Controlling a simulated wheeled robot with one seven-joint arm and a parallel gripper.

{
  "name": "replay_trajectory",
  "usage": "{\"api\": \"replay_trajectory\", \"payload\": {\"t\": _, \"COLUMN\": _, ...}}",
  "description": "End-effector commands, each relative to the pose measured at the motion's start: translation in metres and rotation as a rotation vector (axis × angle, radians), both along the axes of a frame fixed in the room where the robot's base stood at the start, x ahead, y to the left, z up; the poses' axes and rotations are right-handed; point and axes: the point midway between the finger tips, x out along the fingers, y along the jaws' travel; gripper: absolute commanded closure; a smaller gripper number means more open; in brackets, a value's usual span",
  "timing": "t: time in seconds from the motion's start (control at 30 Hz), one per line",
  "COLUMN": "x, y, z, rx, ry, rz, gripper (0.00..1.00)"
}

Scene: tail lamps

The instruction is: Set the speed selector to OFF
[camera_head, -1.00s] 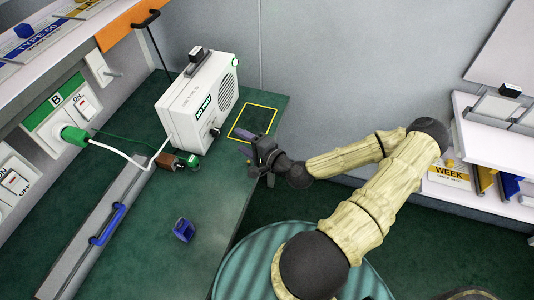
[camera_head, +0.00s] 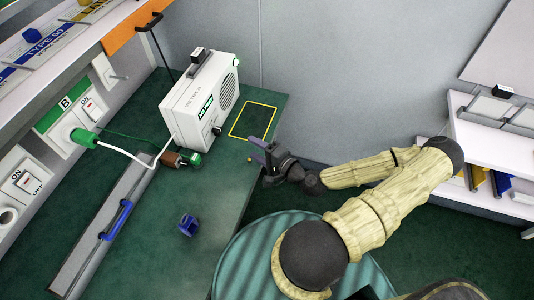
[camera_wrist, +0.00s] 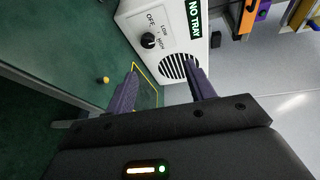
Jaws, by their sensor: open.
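The speed selector is a black round knob (camera_wrist: 148,40) on the front of a white box-shaped unit (camera_head: 198,98), with OFF, LOW and HIGH printed beside it. In the head view the knob (camera_head: 217,131) is small, low on the unit's front face. I cannot tell which label its pointer faces. My gripper (camera_head: 258,150) is open and empty, to the right of the unit and apart from it, by the bench's edge. In the wrist view its two purple fingers (camera_wrist: 160,76) are spread below the knob and speaker grille, touching nothing.
A yellow-outlined square (camera_head: 253,120) on the green bench is empty. A small yellow knob (camera_wrist: 104,79) sits near the bench edge. A brown and green plug (camera_head: 184,159) and white cable lie beside the unit. A blue piece (camera_head: 188,225) stands at the front.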

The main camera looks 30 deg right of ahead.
Motion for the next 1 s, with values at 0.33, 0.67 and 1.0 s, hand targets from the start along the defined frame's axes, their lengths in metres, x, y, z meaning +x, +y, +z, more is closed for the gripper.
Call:
{"api": "replay_trajectory", "payload": {"t": 0.33, "x": -0.019, "y": -0.008, "z": 0.003, "rx": 0.002, "ry": 0.001, "rz": -0.002, "gripper": 0.46}}
{"api": "replay_trajectory", "payload": {"t": 0.67, "x": -0.035, "y": -0.014, "z": 0.004, "rx": 0.001, "ry": -0.001, "rz": -0.002, "gripper": 0.46}}
{"api": "replay_trajectory", "payload": {"t": 1.0, "x": -0.038, "y": -0.014, "z": 0.002, "rx": 0.0, "ry": 0.0, "rz": 0.001, "gripper": 0.46}}
